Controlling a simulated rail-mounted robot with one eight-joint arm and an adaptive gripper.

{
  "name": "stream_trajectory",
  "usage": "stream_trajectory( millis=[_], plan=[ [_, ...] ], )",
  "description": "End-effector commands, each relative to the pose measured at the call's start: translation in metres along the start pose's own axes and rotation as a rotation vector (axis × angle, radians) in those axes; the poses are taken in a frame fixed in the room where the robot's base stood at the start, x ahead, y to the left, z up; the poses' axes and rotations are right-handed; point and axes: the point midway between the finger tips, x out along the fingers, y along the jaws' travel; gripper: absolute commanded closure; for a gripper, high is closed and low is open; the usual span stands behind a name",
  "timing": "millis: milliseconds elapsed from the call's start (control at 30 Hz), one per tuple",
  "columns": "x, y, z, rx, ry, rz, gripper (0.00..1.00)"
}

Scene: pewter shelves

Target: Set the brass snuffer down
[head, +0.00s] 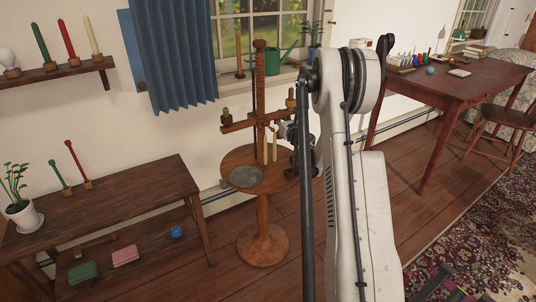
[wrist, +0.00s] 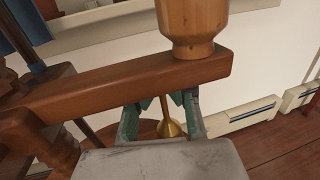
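The brass snuffer (wrist: 170,129) shows in the wrist view, its bell low and its thin stem rising between my fingertips. My gripper (wrist: 164,100) has green-padded fingers that converge on the stem and appear shut on it. The upper end of the stem is hidden near the wooden crossarm. In the head view my gripper (head: 283,131) is beside the wooden stand (head: 262,215), above its round table; the snuffer cannot be made out there. A round grey plate (head: 245,177) lies on the left of that table.
The stand's crossarm (wrist: 125,86) passes just beyond my fingers, with a turned wooden piece (wrist: 190,25) on top. Pale candles (head: 274,149) are close to my gripper. A dark bench (head: 120,200) stands at left, a red-brown table (head: 450,82) at right.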

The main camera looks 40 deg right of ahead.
Motion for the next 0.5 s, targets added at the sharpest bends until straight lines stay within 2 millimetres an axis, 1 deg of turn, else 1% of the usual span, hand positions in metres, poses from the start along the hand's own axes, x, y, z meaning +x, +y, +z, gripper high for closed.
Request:
stream_trajectory(
  millis=[67, 167, 400, 500],
  plan=[
    [-0.004, -0.001, 0.003, 0.000, 0.000, 0.014, 1.00],
    [-0.006, 0.000, -0.001, 0.000, 0.000, 0.024, 1.00],
    [-0.006, 0.000, -0.033, 0.000, -0.001, 0.026, 1.00],
    [-0.006, 0.000, -0.041, 0.000, -0.001, 0.026, 1.00]
  ],
)
